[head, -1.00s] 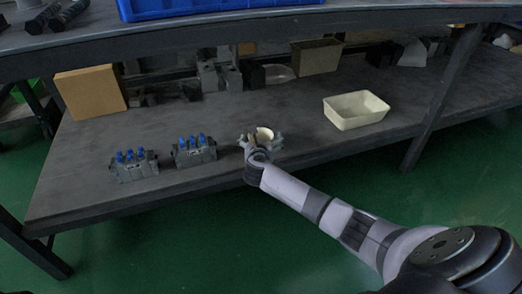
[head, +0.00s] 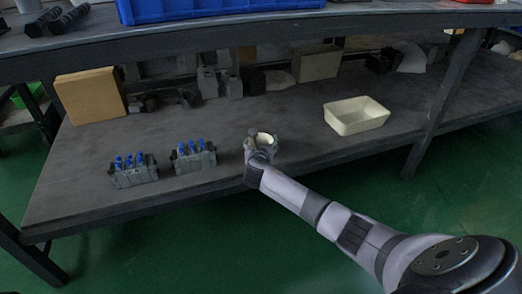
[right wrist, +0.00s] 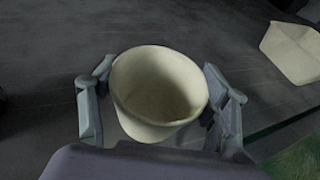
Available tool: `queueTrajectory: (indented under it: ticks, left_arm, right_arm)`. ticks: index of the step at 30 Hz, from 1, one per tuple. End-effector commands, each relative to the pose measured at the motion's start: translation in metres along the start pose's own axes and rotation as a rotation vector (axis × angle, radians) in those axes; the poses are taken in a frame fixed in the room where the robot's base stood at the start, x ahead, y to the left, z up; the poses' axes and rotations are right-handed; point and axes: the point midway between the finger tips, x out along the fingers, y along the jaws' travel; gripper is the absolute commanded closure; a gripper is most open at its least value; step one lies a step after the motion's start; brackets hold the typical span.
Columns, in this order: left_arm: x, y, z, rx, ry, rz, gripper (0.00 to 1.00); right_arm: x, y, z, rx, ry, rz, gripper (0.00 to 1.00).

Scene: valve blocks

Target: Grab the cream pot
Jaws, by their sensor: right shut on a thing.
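The cream pot (right wrist: 160,95) is a round, open-topped, empty cup in the middle of the right wrist view, tilted a little. In the head view the pot (head: 265,138) shows as a small pale rim near the front of the lower shelf. My right gripper (head: 261,146) is around it, with one finger on each side. In the right wrist view the fingers of my right gripper (right wrist: 158,98) close on the pot's left and right walls. The pot's base is hidden, so I cannot tell whether it touches the shelf. My left gripper is not in view.
Two valve blocks with blue tops (head: 134,170) (head: 194,156) stand left of the pot on the shelf (head: 100,205). A cream bin (head: 356,117) stands to the right. A cardboard box (head: 91,96) and several grey parts line the back. The upper shelf overhangs.

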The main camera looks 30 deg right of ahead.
Motion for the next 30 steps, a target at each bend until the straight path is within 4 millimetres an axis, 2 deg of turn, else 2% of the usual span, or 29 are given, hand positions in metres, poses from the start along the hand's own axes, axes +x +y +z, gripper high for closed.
queueTrajectory:
  ticks: [6, 13, 18, 23, 30]
  left_arm:
    - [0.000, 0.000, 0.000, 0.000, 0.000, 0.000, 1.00]
    - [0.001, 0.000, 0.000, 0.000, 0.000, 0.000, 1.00]
    - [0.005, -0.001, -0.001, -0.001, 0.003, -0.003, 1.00]
    - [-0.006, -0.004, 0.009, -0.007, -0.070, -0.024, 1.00]
    - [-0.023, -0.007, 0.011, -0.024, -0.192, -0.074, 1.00]
  right_arm:
    - [0.000, 0.000, 0.000, 0.000, 0.000, 0.000, 0.58]
    - [0.000, 0.000, 0.001, 0.000, 0.000, 0.000, 0.58]
    - [-0.003, 0.000, 0.010, 0.000, -0.001, 0.000, 0.58]
    - [-0.011, 0.000, 0.036, 0.000, -0.003, 0.001, 0.58]
    - [-0.031, 0.000, 0.103, 0.001, -0.004, 0.000, 0.58]
